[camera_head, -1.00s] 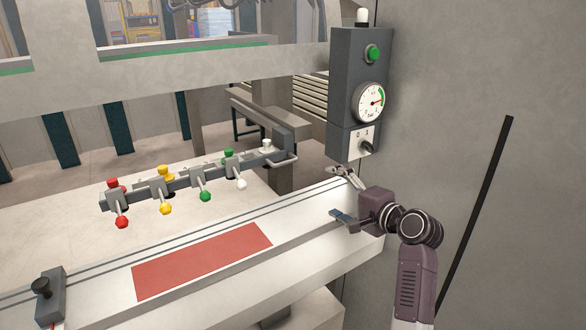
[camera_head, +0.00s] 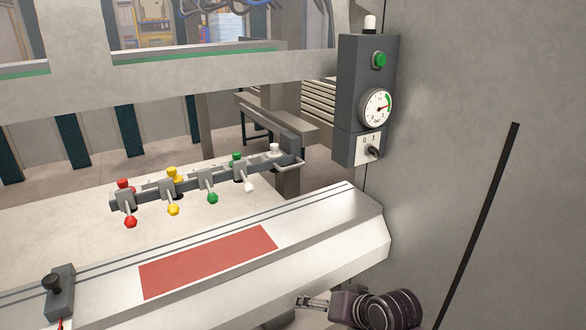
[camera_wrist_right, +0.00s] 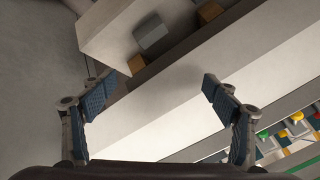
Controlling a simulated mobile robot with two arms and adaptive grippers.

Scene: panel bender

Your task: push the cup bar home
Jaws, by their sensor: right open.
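The cup bar (camera_head: 206,181) is a dark grey bar behind the white table ledge in the head view. It carries red, yellow, green and white knobs on clamps, and a bent handle (camera_head: 294,163) shows at its right end. My right gripper (camera_head: 303,301) is at the bottom of the head view, low in front of the ledge and well apart from the bar. In the right wrist view its two fingers (camera_wrist_right: 160,88) are spread with nothing between them. Part of the bar's coloured knobs shows at that view's right edge. My left gripper is not in view.
A red mat (camera_head: 208,262) lies on the ledge (camera_head: 335,222). A dark block with a knob (camera_head: 59,292) sits at its left. A grey wall closes the right side.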

